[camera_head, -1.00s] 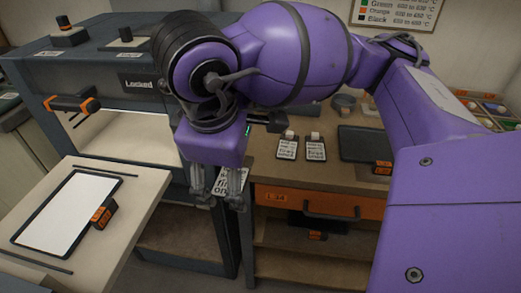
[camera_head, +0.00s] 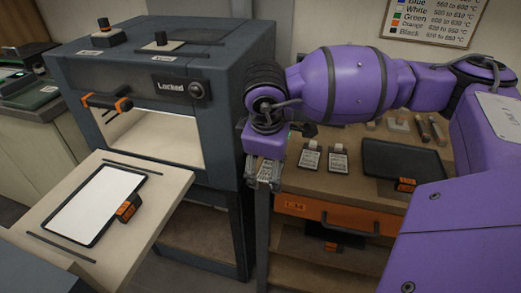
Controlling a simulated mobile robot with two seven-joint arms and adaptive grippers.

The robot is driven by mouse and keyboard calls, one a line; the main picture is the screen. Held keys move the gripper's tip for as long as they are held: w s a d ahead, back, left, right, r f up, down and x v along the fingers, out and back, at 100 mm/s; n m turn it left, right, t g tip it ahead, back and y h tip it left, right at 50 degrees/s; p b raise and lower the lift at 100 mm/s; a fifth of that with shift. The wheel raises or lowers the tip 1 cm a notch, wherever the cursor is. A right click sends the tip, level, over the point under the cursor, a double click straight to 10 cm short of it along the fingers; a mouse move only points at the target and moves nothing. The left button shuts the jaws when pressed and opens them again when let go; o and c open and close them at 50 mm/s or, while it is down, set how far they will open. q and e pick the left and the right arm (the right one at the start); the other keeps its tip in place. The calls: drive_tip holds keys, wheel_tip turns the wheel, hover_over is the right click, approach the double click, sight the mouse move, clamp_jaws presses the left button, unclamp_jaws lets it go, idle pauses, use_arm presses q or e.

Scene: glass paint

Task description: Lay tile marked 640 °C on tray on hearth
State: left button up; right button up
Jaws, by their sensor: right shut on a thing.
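My right gripper (camera_head: 265,186) comes in from the right and points down, just right of the kiln's front corner. It is shut on a small tile (camera_head: 268,170) with a pale printed face, mostly hidden by the fingers; its marking is too small to read. The tray (camera_head: 101,242), a black-rimmed plate with a white top and an orange-and-black handle block, lies on the pale hearth (camera_head: 165,187) in front of the kiln. No tile lies on the tray. The gripper is well to the right of the tray and apart from it. My left gripper is not in view.
The grey kiln (camera_head: 228,62) reads "Locked"; its front opening is bright. Two similar tiles (camera_head: 310,158) (camera_head: 338,161) lie on the wooden workbench (camera_head: 350,187) beside a dark tray (camera_head: 405,160). Dark bars (camera_head: 62,248) lie along the hearth's edges. A colour-temperature chart (camera_head: 437,20) hangs behind.

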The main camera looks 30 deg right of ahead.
drive_tip(key=shift+w+d+f, duration=0.2)
drive_tip(key=shift+d+f, duration=0.1)
drive_tip(key=shift+f, duration=0.15)
drive_tip(key=shift+w+d+f, duration=0.2)
drive_tip(key=shift+d+f, duration=0.05)
drive_tip(key=shift+f, duration=0.2)
drive_tip(key=shift+x, duration=1.55)
drive_tip(key=shift+s+a, duration=0.1)
drive_tip(key=shift+a, duration=0.1)
drive_tip(key=shift+f, duration=0.3)
drive_tip(key=o, duration=1.3)
drive_tip(key=shift+r, duration=0.1)
